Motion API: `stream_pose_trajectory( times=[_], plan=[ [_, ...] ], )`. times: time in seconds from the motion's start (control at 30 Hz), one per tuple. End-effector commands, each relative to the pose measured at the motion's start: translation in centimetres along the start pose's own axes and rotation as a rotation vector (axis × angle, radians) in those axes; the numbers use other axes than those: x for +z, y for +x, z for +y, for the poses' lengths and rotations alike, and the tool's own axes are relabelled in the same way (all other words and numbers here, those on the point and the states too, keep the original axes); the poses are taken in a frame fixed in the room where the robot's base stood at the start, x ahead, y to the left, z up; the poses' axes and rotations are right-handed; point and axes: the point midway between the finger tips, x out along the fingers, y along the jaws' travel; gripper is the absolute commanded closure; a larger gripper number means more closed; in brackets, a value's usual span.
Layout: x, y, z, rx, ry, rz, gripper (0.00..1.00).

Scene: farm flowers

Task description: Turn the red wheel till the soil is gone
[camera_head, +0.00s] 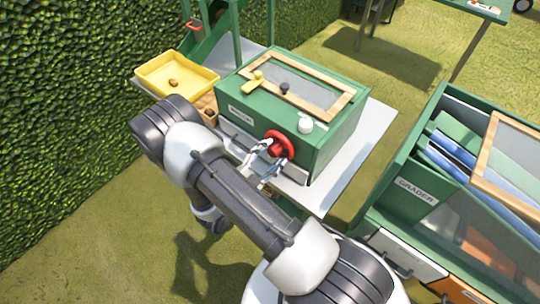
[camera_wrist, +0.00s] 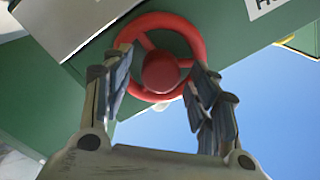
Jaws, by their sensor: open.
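The red wheel (camera_head: 279,145) is on the front of a green box machine (camera_head: 245,128) with a glass-topped lid framed in wood. My gripper (camera_head: 265,163) is at the wheel, reaching from the front. In the wrist view, the red wheel (camera_wrist: 160,55) with its round hub fills the space ahead of the fingers. My gripper's two fingers (camera_wrist: 158,75) are spread wide, one at each side of the rim. I cannot tell whether they touch it. No soil is clearly visible through the glass (camera_head: 295,86).
A yellow tray (camera_head: 176,75) with a brown lump stands left of the machine, above a wooden box (camera_head: 207,106). A green grader (camera_head: 440,190) stands to the right. A hedge (camera_head: 60,90) lines the left. Grass lies between the stations.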

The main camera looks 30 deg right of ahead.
Motion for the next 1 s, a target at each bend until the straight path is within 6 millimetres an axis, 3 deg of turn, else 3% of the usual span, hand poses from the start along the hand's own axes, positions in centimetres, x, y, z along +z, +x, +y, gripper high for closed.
stream_pose_trajectory(
  times=[0.13, 0.77, 1.0],
  plan=[
    [0.00, -0.02, -0.01, 0.000, 0.000, 0.000, 0.47],
    [0.01, -0.05, 0.00, 0.000, 0.000, 0.000, 0.89],
    [0.01, -0.05, 0.01, 0.000, 0.017, 0.000, 0.90]
  ],
)
